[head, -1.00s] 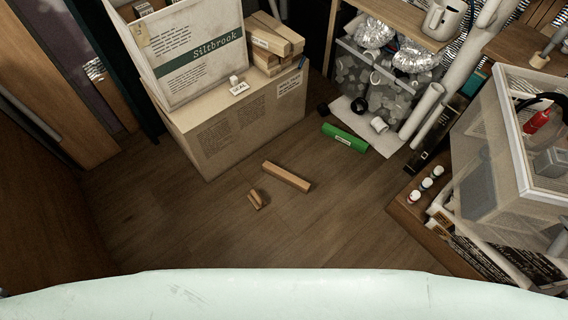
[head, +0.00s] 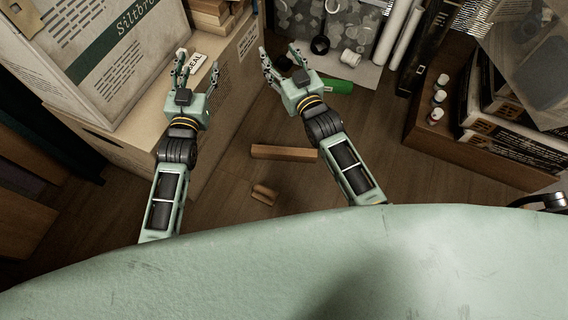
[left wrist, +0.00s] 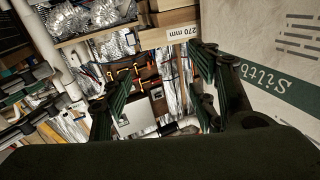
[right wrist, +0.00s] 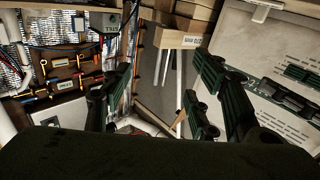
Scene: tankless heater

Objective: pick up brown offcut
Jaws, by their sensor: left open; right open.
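Two brown wooden pieces lie on the floor in the head view: a longer bar (head: 284,152) and a short, chunky piece (head: 263,194) nearer to me. I cannot tell which one is the brown offcut. My left gripper (head: 197,66) is open and empty above the cardboard box, left of both pieces. My right gripper (head: 279,58) is open and empty, beyond the longer bar. Its forearm passes just right of the bar's right end. The left wrist view shows open fingers (left wrist: 158,95), and so does the right wrist view (right wrist: 160,90); neither shows the floor pieces.
A cardboard box (head: 222,110) carries a large Siltbrook panel (head: 110,50) and stacked wood blocks (head: 209,12). A wooden crate (head: 480,155) with small bottles stands right. Floor around the two pieces is partly clear.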

